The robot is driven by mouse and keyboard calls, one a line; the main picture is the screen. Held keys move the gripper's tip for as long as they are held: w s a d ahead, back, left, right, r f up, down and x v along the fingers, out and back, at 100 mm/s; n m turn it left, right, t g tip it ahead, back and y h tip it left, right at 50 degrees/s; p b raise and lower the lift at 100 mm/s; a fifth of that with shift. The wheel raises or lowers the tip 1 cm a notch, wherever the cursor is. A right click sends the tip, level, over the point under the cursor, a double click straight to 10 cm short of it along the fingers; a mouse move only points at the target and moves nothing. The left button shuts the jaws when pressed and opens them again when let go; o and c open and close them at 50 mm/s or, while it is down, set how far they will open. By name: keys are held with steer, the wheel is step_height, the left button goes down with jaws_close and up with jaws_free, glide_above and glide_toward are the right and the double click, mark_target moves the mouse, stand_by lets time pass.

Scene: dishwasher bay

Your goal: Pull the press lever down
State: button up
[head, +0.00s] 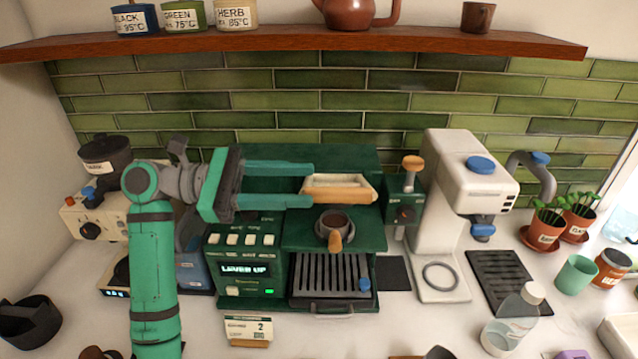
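The dark green machine (262,226) stands at the middle of the counter, and its display (245,269) reads "LEVER UP". A wooden knob (413,163) stands upright on a stem above a green block (404,206) at the machine's right side; it looks like the press lever, raised. My gripper (312,185) is over the machine, left of the knob and apart from it. Its two teal fingers point right, spread apart, with nothing clearly held. Their tips are near the left end of a cream and wood box-like piece (340,187); I cannot tell whether they touch it.
A wooden-handled portafilter (335,232) sits over the drip grate (331,275). A white machine (452,200) stands close to the right of the knob. A shelf (300,40) runs above. A clear bottle (511,320) and a green cup (576,275) stand at the right.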

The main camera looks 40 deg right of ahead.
steer(key=shift+w+a, duration=0.4)
steer(key=shift+a, duration=0.1)
steer(key=v, duration=1.2)
steer(key=shift+w+a, duration=0.15)
steer(key=shift+a, duration=0.05)
stand_by(0.9)
steer(key=shift+d, duration=0.1)
stand_by(0.4)
